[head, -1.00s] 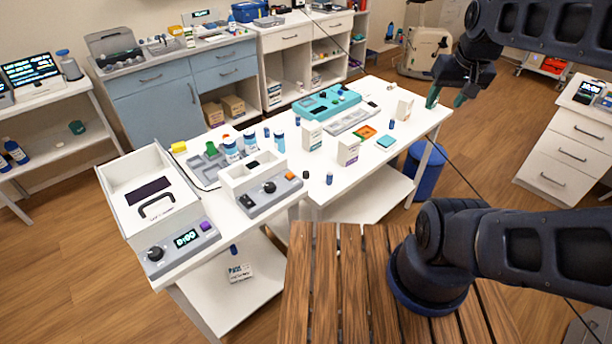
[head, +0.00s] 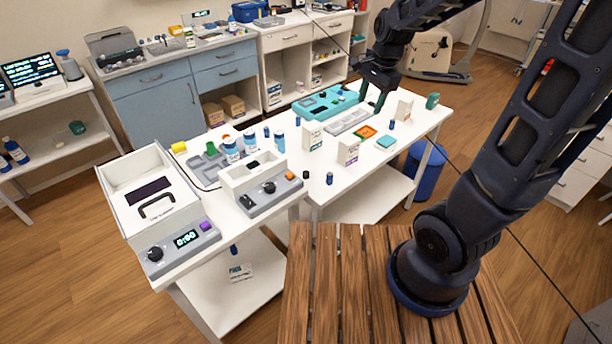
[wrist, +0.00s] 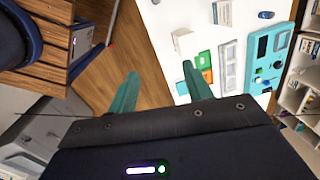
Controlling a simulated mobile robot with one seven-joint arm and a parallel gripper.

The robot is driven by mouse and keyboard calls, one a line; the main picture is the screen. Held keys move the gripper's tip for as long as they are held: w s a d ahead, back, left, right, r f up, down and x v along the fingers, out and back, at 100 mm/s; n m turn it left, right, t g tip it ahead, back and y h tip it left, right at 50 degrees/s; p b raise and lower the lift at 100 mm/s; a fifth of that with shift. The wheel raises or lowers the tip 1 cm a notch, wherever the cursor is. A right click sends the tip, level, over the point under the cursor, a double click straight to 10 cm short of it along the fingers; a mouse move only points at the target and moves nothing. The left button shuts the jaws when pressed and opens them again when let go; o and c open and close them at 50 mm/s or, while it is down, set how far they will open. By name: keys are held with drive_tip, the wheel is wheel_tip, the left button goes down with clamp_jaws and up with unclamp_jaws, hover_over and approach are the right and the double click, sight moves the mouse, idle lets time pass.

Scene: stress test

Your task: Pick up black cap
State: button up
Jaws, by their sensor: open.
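A small dark piece that looks like the black cap (head: 306,175) stands on the white table, just right of the grey device with a knob. A small blue vial (head: 329,178) stands to its right. My gripper (head: 371,103) is open and empty above the far part of the table, by the teal device, well away from the cap. Its two green fingers also show apart in the wrist view (wrist: 160,72). I cannot make out the cap in the wrist view.
The teal device (head: 322,102), an orange tray (head: 364,132) and white boxes (head: 348,151) stand on the table (head: 290,209). A green item (head: 432,101) is near its right end. Bottles (head: 231,148) stand left of centre.

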drive_tip(key=w+a+f+m+g+h, duration=0.1)
drive_tip(key=w+a+f+m, duration=0.3)
drive_tip(key=a+f, duration=0.55)
drive_tip(key=m+h, duration=0.2)
drive_tip(key=m, duration=0.4)
hover_over(306, 173)
drive_tip(key=w, duration=0.1)
wheel_tip(306, 173, down, 15)
drive_tip(key=shift+r, duration=0.2)
drive_tip(key=shift+s+a+f, duration=0.1)
drive_tip(key=shift+s+f, duration=0.1)
drive_tip(key=shift+f, duration=1.2)
drive_tip(key=shift+s+f, duration=0.2)
drive_tip(key=shift+f, duration=1.15)
clamp_jaws()
